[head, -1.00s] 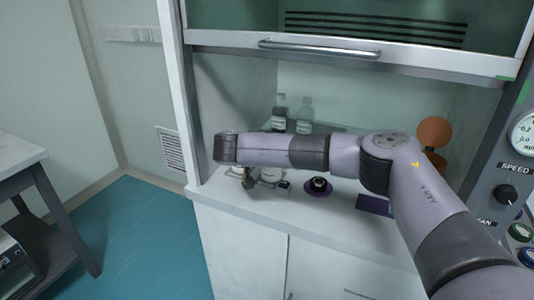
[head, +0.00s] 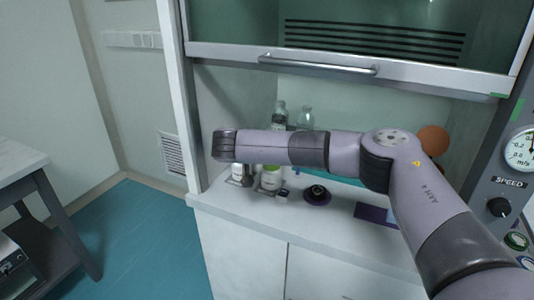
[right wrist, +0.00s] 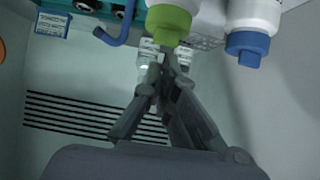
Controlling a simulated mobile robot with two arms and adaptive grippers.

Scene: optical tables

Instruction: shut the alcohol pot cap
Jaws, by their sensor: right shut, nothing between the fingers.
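My right gripper (right wrist: 170,50) is shut and empty in the right wrist view, its fingertips together. It is close to a white bottle with a green cap (right wrist: 168,24) and a white bottle with a blue cap (right wrist: 248,46); I cannot tell if it touches either. In the head view my right arm crosses the hood opening and hides the gripper. Two white bottles stand below its end, the right one with a green label or cap (head: 270,178). I cannot tell which container is the alcohol pot, or whether its cap is open. My left gripper is not in view.
The hood's raised sash has a long handle (head: 318,63). A dark round item (head: 317,192) sits on a purple disc, with a purple flat item (head: 372,213) to its right. The front counter edge is clear.

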